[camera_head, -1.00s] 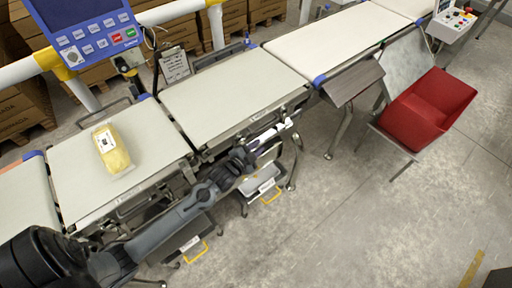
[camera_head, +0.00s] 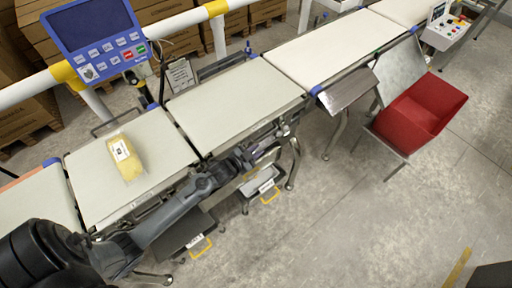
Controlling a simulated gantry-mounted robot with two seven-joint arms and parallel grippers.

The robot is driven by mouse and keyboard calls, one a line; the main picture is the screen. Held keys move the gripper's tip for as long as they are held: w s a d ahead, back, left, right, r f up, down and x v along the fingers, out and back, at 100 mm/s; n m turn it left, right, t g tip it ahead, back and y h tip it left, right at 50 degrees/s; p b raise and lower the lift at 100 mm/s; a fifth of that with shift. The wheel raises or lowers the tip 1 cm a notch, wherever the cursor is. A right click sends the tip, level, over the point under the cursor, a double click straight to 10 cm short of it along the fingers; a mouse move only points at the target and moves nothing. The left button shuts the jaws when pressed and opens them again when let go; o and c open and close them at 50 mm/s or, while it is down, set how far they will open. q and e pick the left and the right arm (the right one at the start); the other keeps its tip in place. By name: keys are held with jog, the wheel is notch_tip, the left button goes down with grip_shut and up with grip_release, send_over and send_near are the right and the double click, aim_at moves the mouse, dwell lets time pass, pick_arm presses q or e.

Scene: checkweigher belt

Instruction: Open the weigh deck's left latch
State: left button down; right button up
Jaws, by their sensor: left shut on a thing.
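The weigh deck appears to be the middle belt section (camera_head: 232,106), a pale flat surface with a metal frame. My left arm reaches in from the lower left, along the front side of the belts. My left gripper (camera_head: 272,139) is at the front edge of this section, towards its right end. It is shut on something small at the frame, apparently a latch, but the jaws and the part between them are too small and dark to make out. The latch's position cannot be told. My right gripper is not in view.
A wrapped yellow package (camera_head: 126,158) lies on the left belt (camera_head: 88,190). A blue control panel (camera_head: 95,38) stands behind it. Drawer-like trays with yellow handles (camera_head: 270,196) hang below the belts. A red bin (camera_head: 419,106) stands at right; the floor in front is clear.

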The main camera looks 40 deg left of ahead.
pick_arm(q)
jog(key=shift+w+r, duration=0.1)
jog(key=c, duration=1.1)
grip_release()
